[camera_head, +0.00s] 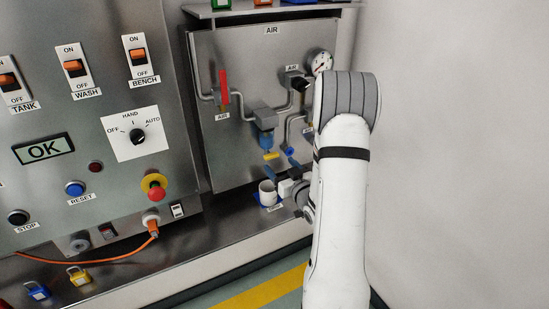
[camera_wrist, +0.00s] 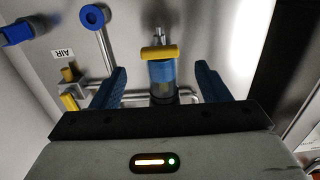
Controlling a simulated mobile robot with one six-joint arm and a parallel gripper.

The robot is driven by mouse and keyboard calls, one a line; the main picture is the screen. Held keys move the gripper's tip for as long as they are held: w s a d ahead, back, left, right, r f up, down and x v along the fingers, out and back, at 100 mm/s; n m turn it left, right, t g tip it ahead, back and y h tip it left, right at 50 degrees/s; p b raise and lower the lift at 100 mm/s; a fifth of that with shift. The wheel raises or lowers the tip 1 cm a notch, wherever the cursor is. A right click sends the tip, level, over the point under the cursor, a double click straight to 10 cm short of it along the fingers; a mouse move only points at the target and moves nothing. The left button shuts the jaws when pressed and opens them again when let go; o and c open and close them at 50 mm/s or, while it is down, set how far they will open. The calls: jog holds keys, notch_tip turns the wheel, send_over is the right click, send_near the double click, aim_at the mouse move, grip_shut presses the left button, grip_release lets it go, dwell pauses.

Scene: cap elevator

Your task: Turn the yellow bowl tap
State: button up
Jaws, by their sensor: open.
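The yellow bowl tap (camera_head: 271,155) is a short yellow bar at the lower end of the blue filter bowl (camera_head: 265,139) on the AIR panel. In the wrist view the tap (camera_wrist: 160,53) lies crosswise at the end of the bowl with its blue band (camera_wrist: 162,73). My gripper (camera_wrist: 161,68) is open, with one blue finger to each side of the bowl in the picture. The tap shows between the finger lines, slightly beyond the tips. No contact shows, and I cannot tell the remaining depth. In the head view my arm hides most of the gripper.
Pipes, a red lever (camera_head: 224,87) and a pressure gauge (camera_head: 318,62) surround the bowl. A white cup (camera_head: 267,192) stands on the ledge below. A blue round knob (camera_wrist: 93,17) and a yellow part (camera_wrist: 69,102) lie left in the wrist view.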

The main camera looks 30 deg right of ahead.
aim_at(273, 157)
jog(key=shift+w+a+p, duration=0.1)
jog(key=shift+w+p, duration=0.4)
jog(key=shift+w, duration=1.9)
jog(key=shift+c, duration=0.2)
jog(key=c, duration=1)
jog(key=shift+o, duration=0.2)
